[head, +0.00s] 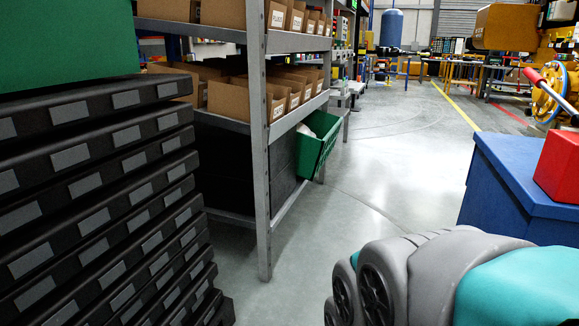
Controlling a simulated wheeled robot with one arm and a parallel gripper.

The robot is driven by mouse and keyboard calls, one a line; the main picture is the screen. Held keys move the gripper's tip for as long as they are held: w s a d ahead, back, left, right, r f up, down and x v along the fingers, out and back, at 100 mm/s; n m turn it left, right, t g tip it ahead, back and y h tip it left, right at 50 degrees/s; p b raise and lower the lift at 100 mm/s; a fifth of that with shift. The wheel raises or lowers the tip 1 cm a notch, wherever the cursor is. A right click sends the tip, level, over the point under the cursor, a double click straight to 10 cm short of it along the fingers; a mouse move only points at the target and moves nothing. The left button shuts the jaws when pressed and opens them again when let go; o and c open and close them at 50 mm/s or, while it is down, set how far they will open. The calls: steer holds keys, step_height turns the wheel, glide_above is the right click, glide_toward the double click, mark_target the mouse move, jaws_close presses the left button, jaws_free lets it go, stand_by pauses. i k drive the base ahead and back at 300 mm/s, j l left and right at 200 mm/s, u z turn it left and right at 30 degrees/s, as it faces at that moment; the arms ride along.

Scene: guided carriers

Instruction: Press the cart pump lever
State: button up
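No cart with a pump lever can be made out for certain. A silver bar with a red end, like a lever (538,80), shows at the far right. My gripper is not in view.
A stack of black trays (95,215) fills the left. A grey metal shelf (262,190) with cardboard boxes and a green bin (318,143) stands beside it. The blue cabinet (515,185) carries a red box (560,165). Grey floor (385,165) lies open between.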

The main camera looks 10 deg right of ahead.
mark_target(538, 81)
steer(key=i+l+z, duration=0.15)
steer(key=i+z, duration=0.2)
steer(key=i, duration=0.4)
steer(key=i+z, duration=0.35)
steer(key=i, duration=0.35)
steer(key=i+j+z, duration=0.35)
steer(key=i, duration=0.4)
steer(key=i+z, duration=0.4)
steer(key=i+j+z, duration=0.1)
steer(key=i+z, duration=0.3)
steer(key=i+j+z, duration=0.25)
steer(key=i+z, duration=0.25)
steer(key=z, duration=2.7)
